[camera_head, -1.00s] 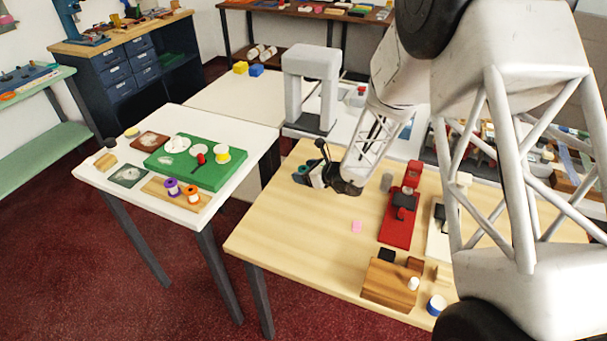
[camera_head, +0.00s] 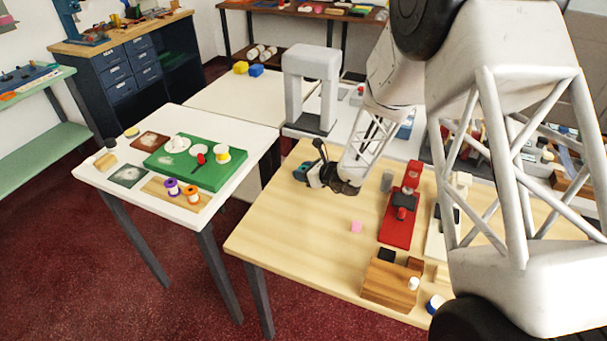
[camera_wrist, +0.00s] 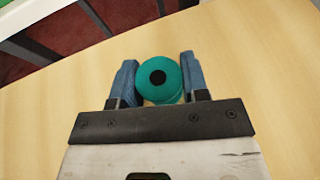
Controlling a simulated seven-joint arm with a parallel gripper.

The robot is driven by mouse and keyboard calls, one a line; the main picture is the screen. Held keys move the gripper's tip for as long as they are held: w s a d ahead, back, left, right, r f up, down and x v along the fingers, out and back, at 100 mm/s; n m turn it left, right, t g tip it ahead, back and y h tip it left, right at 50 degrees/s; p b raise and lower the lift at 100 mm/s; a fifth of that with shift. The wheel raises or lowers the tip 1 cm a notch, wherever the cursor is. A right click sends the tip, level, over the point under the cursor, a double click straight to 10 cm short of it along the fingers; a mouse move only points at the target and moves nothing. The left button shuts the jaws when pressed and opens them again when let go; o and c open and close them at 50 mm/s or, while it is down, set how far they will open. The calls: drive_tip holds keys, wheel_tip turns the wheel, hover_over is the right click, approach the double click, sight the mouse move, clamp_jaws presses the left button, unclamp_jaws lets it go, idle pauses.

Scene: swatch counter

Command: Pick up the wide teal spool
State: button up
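The wide teal spool (camera_wrist: 158,78) stands between the two blue fingers of my gripper (camera_wrist: 159,76) in the wrist view. Its round top with a dark centre hole faces the camera. A finger is on each side, very close to its rim; I see no clear gap, and cannot tell if they touch. The fingers are spread about as wide as the spool. In the head view my gripper (camera_head: 314,166) is low over the wooden table, at its far left part. The teal spool (camera_head: 300,172) shows partly there, at the fingers' left.
A wooden block (camera_head: 388,284) is at the front. The front left of this table is clear.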

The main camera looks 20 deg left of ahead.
sight(303, 169)
drive_tip(key=shift+c, duration=1.1)
drive_tip(key=shift+r, duration=0.15)
drive_tip(key=shift+r, duration=1.75)
drive_tip(key=s+d, duration=0.3)
drive_tip(key=s, duration=0.1)
drive_tip(key=s+d, duration=0.3)
drive_tip(key=s, duration=0.1)
drive_tip(key=s+d+r, duration=0.1)
drive_tip(key=s+d, duration=0.2)
drive_tip(key=s, duration=0.2)
drive_tip(key=shift+d+r, duration=0.1)
drive_tip(key=shift+d, duration=0.15)
